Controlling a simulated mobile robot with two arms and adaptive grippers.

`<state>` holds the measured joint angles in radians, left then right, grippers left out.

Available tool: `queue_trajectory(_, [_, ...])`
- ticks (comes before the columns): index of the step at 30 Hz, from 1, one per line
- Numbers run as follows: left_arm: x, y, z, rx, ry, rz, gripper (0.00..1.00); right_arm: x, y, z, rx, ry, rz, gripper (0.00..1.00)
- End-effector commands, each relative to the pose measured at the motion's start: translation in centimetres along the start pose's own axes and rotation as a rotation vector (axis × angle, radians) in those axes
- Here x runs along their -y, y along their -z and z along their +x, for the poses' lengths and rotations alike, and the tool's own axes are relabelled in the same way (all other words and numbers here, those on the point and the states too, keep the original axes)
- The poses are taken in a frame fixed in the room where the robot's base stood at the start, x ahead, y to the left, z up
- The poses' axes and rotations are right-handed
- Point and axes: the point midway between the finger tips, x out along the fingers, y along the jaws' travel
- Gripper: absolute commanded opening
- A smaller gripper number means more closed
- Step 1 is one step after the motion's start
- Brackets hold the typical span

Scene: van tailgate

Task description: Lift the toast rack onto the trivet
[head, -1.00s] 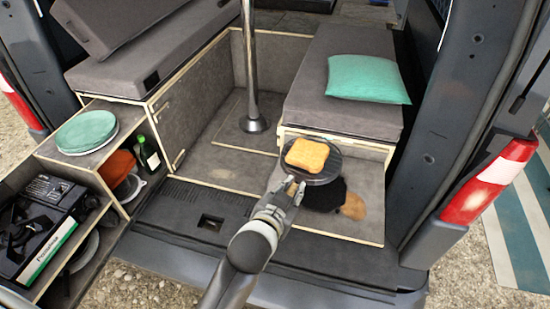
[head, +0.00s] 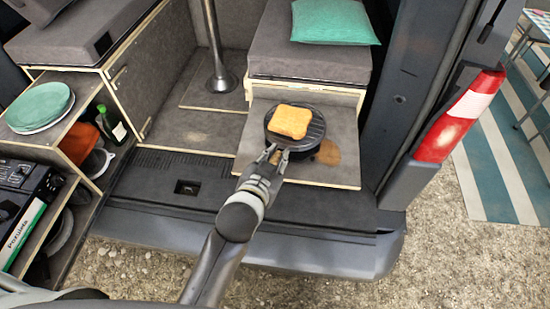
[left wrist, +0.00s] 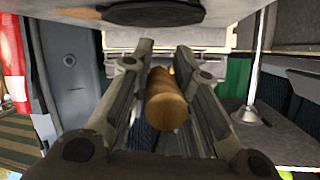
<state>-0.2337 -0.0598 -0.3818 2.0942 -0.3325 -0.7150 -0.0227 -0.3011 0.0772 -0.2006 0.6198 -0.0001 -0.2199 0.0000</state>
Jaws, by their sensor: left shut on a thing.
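The toast rack (head: 312,134) shows as a dark, ridged round plate with a slice of toast (head: 290,121) on it. My left gripper (head: 272,153) is shut on its handle at the near side. In the left wrist view a wooden handle (left wrist: 167,105) lies between the two fingers. The rack is over the grey board at the van's rear. A brown patch (head: 328,154) shows just right of and below the rack; it looks like part of the trivet, mostly hidden by the rack and dark shade. I cannot tell whether they touch. My right gripper is out of view.
The grey board (head: 255,168) has bare room left of the rack. A cushioned bench (head: 310,62) with a green pillow (head: 335,22) stands behind it. A metal post (head: 212,45) rises farther left. Shelves at the left hold green plates (head: 40,103) and a bottle (head: 110,124).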

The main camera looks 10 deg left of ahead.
Motion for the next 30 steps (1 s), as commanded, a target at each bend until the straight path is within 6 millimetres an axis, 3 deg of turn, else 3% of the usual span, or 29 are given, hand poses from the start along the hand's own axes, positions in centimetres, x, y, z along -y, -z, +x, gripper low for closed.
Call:
queue_trajectory(8, [-0.4,-1.8,0.8,-0.003,0.000,0.000,0.00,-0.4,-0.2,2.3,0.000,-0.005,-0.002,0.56])
queue_trajectory(18, [-0.7,-3.5,1.5,-0.003,0.001,0.001,0.00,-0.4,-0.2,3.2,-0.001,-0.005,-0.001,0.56])
queue_trajectory(29, [-0.8,-3.7,1.5,-0.004,0.001,0.000,0.00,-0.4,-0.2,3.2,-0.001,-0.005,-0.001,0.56])
queue_trajectory(30, [-0.8,-3.7,1.5,-0.004,0.001,0.000,0.20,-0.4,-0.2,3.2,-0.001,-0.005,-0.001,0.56])
